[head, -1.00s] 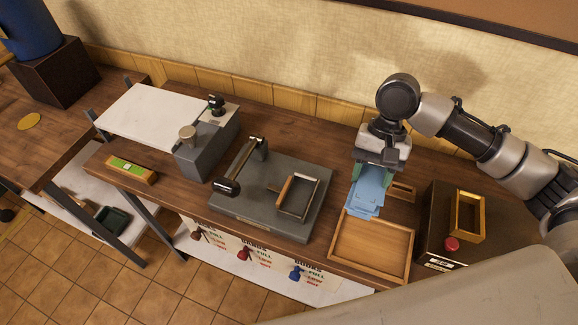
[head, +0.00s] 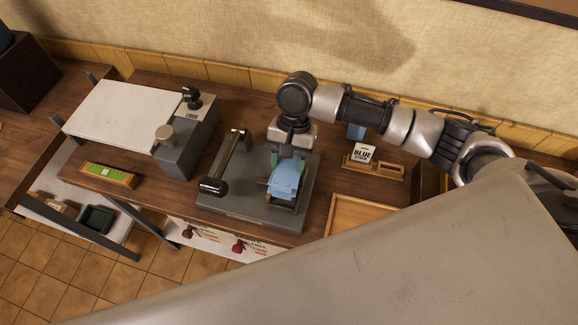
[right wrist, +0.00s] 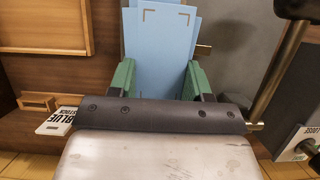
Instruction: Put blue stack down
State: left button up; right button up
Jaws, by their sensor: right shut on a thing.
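The blue stack (head: 285,182) is several light blue sheets, with slightly uneven edges. My right gripper (head: 288,163) is shut on it, and the stack is over the right part of the grey press (head: 247,215). In the right wrist view the stack (right wrist: 160,45) lies between the two green fingers (right wrist: 159,80), with dark corner marks on its top sheet. The stack and gripper hide most of the small frame on the press bed; whether the stack touches the bed I cannot tell. My left gripper is not in view.
The press lever (head: 225,165) stands just left of the stack. A wooden tray (head: 350,208) lies to the right, partly hidden by my body. A "BLUE" card (head: 364,153) stands behind it. A grey box with a white board (head: 125,110) is at left.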

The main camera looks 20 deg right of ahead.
aim_at(289, 171)
notch_tip(289, 171, down, 3)
jog(key=shift+s+f+p, duration=0.1)
jog(key=shift+f+p, duration=0.1)
jog(key=shift+p, duration=0.2)
jog(key=shift+f, duration=0.25)
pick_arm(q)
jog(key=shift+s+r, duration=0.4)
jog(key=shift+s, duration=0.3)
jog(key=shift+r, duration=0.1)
pick_arm(e)
jog(key=shift+f, duration=0.1)
jog(key=o, duration=1)
pick_arm(q)
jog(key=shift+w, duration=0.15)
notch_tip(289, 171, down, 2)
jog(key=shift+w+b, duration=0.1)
jog(key=shift+b, duration=0.85)
pick_arm(e)
jog(key=v, duration=1.2)
